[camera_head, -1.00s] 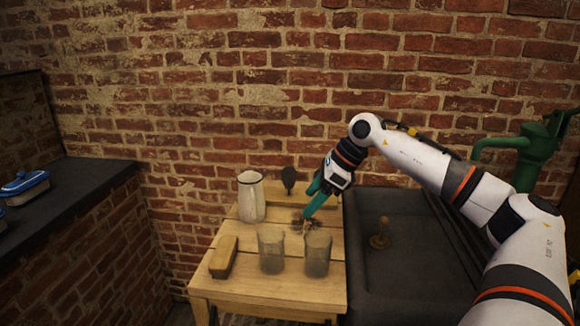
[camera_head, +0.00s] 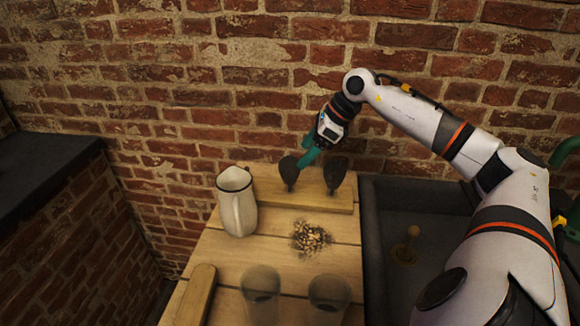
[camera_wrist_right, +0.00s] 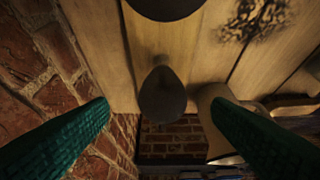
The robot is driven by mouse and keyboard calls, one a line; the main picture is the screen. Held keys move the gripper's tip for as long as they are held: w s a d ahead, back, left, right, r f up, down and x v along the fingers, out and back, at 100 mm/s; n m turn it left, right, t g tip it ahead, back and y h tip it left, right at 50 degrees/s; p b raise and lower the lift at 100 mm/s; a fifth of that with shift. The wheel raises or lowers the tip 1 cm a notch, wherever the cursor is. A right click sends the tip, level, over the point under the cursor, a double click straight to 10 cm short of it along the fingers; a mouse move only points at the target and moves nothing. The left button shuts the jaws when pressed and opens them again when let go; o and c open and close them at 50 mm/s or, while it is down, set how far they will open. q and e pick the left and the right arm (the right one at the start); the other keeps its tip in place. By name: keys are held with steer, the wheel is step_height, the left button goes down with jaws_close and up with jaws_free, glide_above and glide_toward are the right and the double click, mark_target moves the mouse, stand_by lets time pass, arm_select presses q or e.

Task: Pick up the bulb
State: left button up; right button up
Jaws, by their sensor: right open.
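Two dark, rounded bulbs stand on a raised wooden board at the back of the table in the head view, a left one (camera_head: 288,173) and a right one (camera_head: 336,172). My right gripper (camera_head: 304,160) is open and empty, with its teal fingers slanting down close to the left bulb. In the right wrist view that bulb (camera_wrist_right: 162,95) shows between the two spread fingers (camera_wrist_right: 160,106), apparently without contact. The right bulb (camera_wrist_right: 166,6) is cut off at that view's top edge. My left gripper is out of view.
A white jug (camera_head: 236,203) stands left of the bulbs. A heap of grain-like bits (camera_head: 310,238) lies in front of them. Two glass jars (camera_head: 261,293) (camera_head: 329,296) and a wooden block (camera_head: 196,295) are nearer. A dark sink (camera_head: 385,255) lies right, a brick wall behind.

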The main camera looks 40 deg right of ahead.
mark_target(297, 161)
steer(key=p+x, duration=0.1)
steer(key=x, duration=0.6)
steer(key=shift+a, duration=0.25)
steer(key=shift+w+f+p, duration=0.2)
steer(key=shift+f+p, duration=0.1)
steer(key=shift+f, duration=0.15)
steer(key=shift+c, duration=1.4)
steer(key=c, duration=0.9)
